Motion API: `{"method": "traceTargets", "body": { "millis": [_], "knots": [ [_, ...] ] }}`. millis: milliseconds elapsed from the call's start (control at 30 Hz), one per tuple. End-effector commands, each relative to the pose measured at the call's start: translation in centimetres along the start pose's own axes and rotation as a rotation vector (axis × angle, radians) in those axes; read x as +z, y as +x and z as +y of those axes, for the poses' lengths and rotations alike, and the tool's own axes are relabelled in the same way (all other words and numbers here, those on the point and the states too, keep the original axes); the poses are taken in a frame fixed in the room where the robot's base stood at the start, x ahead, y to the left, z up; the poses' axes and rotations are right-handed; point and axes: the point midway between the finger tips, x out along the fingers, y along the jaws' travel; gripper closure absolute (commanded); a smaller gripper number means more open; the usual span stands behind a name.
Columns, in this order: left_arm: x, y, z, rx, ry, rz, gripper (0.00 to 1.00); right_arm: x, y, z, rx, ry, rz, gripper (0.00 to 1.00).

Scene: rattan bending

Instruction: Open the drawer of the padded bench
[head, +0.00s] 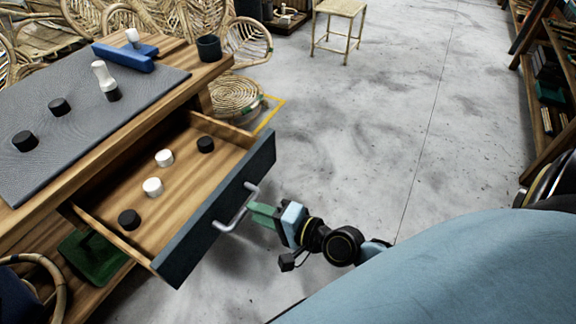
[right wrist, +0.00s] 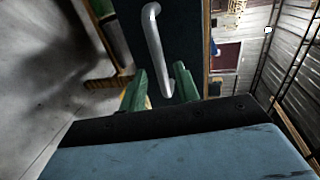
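The padded bench has a wooden top (head: 140,122) with a grey mat (head: 75,125). Its drawer (head: 190,190) is pulled well out, with a dark front panel (head: 217,215) and a grey bar handle (head: 238,208). Several black and white round pieces lie inside. My right gripper (head: 258,213) is at the outer side of the handle. In the right wrist view, its green fingers (right wrist: 162,90) stand apart, with the lower end of the handle (right wrist: 156,45) between them, closer to the right finger; whether they touch it is unclear. My left gripper is not in view.
On the bench stand black knobs (head: 59,106), a white-and-black piece (head: 105,80), a blue block (head: 124,57) and a dark cup (head: 208,48). Rattan chairs and a coiled rattan seat (head: 237,97) are behind. A shelf (head: 545,90) stands at right. The floor between is clear.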

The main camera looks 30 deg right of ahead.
Motion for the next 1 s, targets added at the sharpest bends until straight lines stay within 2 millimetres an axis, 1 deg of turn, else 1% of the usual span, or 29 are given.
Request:
{"method": "traceTargets", "body": {
  "millis": [33,200,300,400,600,1000],
  "knots": [
    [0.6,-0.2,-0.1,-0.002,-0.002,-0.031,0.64,0.1,-1.5,0.0,0.006,-0.003,-0.005,0.68],
    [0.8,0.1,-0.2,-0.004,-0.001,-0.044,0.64,0.1,-5.1,0.1,0.006,-0.004,-0.004,0.68],
    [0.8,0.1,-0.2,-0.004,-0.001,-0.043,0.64,0.1,-6.8,0.1,0.005,-0.002,-0.006,0.68],
    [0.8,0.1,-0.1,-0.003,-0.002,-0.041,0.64,0.1,-8.0,0.1,0.004,-0.002,-0.003,0.68],
    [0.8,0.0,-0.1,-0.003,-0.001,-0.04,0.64,0.1,-9.1,0.0,0.001,0.0,-0.003,0.68],
    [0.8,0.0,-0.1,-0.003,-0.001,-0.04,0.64,0.0,-9.2,0.0,0.0,0.0,-0.001,0.68]
  ]
}}
